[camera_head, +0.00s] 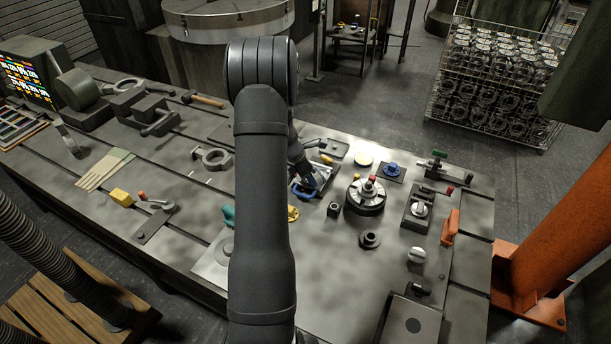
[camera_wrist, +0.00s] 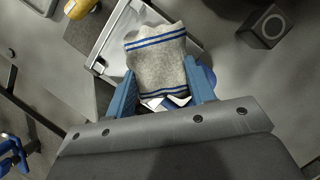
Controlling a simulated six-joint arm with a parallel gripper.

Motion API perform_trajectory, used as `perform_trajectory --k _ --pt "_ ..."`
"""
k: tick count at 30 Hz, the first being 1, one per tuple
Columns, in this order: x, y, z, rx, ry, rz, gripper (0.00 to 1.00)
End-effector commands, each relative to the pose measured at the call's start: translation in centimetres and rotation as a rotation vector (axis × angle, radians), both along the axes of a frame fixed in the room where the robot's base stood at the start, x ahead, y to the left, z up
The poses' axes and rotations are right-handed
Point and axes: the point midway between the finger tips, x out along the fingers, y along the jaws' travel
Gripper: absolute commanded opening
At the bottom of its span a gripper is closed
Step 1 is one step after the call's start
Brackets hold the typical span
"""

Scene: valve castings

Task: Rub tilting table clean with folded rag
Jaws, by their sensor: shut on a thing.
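My gripper (camera_head: 308,187) is low over the right part of the workbench, partly hidden behind my own arm. In the wrist view its blue fingers (camera_wrist: 160,68) are shut on the folded rag (camera_wrist: 160,48), grey knit with blue stripes. The rag sticks out beyond the fingertips. A pale metal plate with a raised rim, which looks like the tilting table (camera_wrist: 108,42), lies just beyond and left of the rag in the wrist view. The rag overlaps its near part; I cannot tell whether they touch. In the head view the plate is mostly hidden by the gripper.
A yellow-handled item (camera_wrist: 80,7) and a dark block with a ring (camera_wrist: 265,26) are close by. Bare bench lies in front.

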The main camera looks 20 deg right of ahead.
Motion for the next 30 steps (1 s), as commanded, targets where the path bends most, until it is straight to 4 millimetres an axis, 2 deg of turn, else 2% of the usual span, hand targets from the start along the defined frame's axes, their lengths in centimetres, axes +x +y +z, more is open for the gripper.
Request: perform_trajectory --k 3,12,24,30 --pt "0.0 -0.6 -0.1 0.001 0.0 -0.002 0.28" --pt "0.0 -0.7 -0.2 0.001 0.002 -0.001 0.28" --pt "-0.2 1.1 0.0 0.001 0.002 -0.001 0.28" --pt "-0.2 1.1 0.0 0.0 0.001 0.0 0.28"
